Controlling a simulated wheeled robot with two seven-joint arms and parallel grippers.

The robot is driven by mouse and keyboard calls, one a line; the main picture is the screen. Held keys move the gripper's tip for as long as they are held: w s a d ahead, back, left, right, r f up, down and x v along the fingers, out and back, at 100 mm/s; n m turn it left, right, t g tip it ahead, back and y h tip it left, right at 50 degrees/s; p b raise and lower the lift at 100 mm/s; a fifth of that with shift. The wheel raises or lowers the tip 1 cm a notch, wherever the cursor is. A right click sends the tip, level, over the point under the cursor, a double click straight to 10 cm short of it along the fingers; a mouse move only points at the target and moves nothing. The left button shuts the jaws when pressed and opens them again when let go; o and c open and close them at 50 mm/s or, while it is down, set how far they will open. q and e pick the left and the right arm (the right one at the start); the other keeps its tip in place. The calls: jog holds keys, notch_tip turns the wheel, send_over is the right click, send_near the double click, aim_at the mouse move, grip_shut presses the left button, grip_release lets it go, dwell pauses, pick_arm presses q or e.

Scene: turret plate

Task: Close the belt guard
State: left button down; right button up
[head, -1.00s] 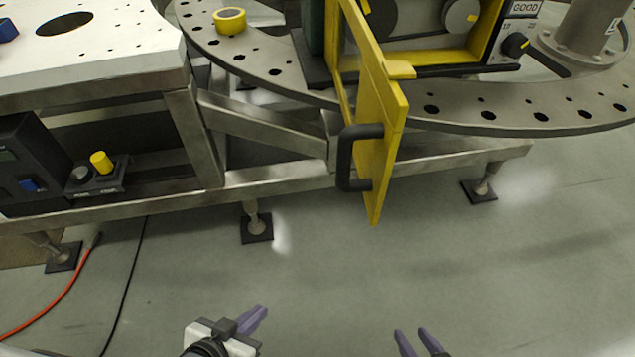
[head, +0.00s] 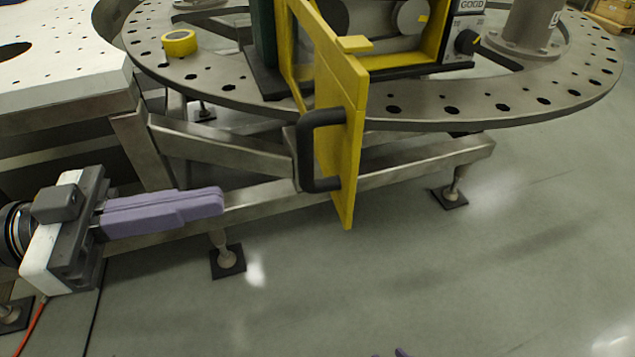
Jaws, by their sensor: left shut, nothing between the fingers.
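The yellow belt guard (head: 345,85) stands open on the turret plate, its door swung out toward me past the plate's edge. Its black handle (head: 307,150) is on the left face of the door. Behind it, the yellow housing (head: 441,42) shows dark and grey pulleys inside. My left gripper (head: 218,202), with purple fingers, is shut and empty, to the left of and a little below the handle, apart from it. Of my right gripper, only a purple fingertip (head: 401,352) shows at the bottom edge; its opening is not visible.
The round turret plate (head: 560,85) with holes carries a roll of yellow tape (head: 179,43) and a grey post (head: 528,25). A white perforated table (head: 70,55) is at the left. A steel frame (head: 215,150) runs below. The floor (head: 430,270) in front is clear.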

pick_arm(q)
jog(key=p, duration=0.3)
send_near(349, 178)
jog(key=x, duration=0.5)
jog(key=shift+d+r, duration=0.15)
jog(key=shift+r, duration=0.05)
jog(key=shift+d, duration=0.35)
jog(key=shift+w+d+f, duration=0.1)
jog(key=shift+d, duration=0.15)
